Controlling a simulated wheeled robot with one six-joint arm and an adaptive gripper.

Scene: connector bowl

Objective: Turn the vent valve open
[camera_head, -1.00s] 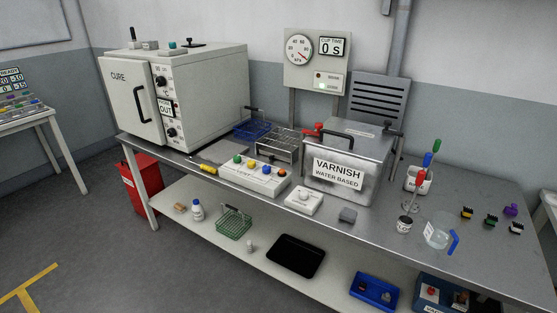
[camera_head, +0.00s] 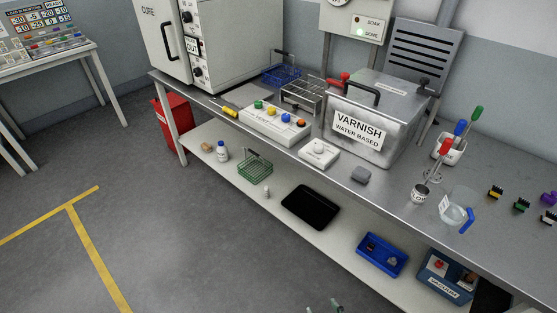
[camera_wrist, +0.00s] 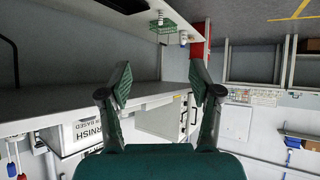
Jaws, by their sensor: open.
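A metal box labelled VARNISH WATER BASED (camera_head: 340,148) stands on the steel bench. A red handle (camera_head: 345,76) is at its top left corner and a black valve-like fitting (camera_head: 424,86) is at its right corner. No label shows which is the vent valve. The box also appears upside down in the wrist view (camera_wrist: 80,150). My gripper (camera_wrist: 160,80) is open and empty, with its two dark green fingers apart. Its tips just show at the bottom edge of the head view (camera_head: 323,306), low in front of the bench and well away from the box.
The cure oven (camera_head: 235,45) stands at the bench's left. A button panel (camera_head: 268,125), a white knob box (camera_head: 319,152) and a wire rack (camera_head: 303,95) are in front and left of the varnish box. The floor in front is clear.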

